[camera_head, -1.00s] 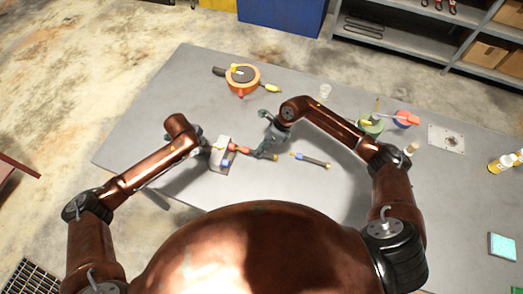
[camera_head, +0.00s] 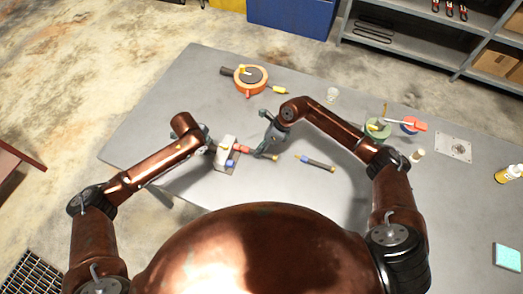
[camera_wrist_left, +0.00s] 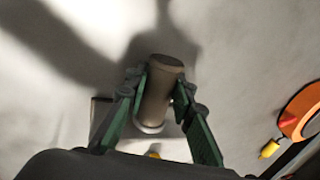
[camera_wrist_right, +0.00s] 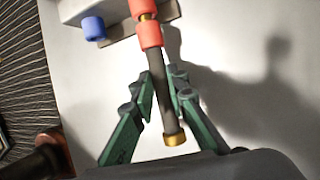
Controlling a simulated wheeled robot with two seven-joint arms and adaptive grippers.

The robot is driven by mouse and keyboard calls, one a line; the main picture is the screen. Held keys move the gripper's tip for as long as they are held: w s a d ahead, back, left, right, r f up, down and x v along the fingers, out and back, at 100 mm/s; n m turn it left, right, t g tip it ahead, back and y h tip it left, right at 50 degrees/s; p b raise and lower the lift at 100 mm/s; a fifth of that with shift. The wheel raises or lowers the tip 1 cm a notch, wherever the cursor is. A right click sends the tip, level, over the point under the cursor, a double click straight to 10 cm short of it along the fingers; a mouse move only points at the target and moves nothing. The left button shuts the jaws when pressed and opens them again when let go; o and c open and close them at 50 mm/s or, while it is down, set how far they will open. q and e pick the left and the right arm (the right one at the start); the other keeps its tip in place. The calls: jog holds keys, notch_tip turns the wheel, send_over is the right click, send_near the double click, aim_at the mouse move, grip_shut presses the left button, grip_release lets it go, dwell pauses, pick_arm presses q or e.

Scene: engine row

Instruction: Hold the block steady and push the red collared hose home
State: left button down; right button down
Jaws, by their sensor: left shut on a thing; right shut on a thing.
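The pale block (camera_head: 224,163) stands on the grey table, with a blue port (camera_wrist_right: 93,28) and a red port (camera_wrist_right: 139,8) on its side. My left gripper (camera_head: 209,149) is shut on a grey-brown cylinder (camera_wrist_left: 159,92) at the block; the head view cannot show how they join. My right gripper (camera_head: 268,148) is shut on the dark red collared hose (camera_wrist_right: 157,85). Its red collar (camera_wrist_right: 150,34) lines up with the red port, and a narrow brass band shows between them. A brass end (camera_wrist_right: 174,139) shows at the hose's other end.
A dark hose with a blue collar (camera_head: 318,163) lies loose right of my right gripper. An orange round device (camera_head: 250,80) lies farther back. A green container (camera_head: 378,129), a red item (camera_head: 412,126) and a small bottle (camera_head: 417,155) stand to the right.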

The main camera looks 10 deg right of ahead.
pick_arm(q)
jog(key=shift+d, duration=0.15)
pick_arm(e)
jog(key=shift+w+a, duration=0.15)
jog(key=shift+a, duration=0.2)
jog(key=c, duration=1.8)
grip_release()
jog(key=shift+d, duration=0.1)
jog(key=v, duration=1.2)
pick_arm(q)
jog(key=c, duration=1.6)
grip_release()
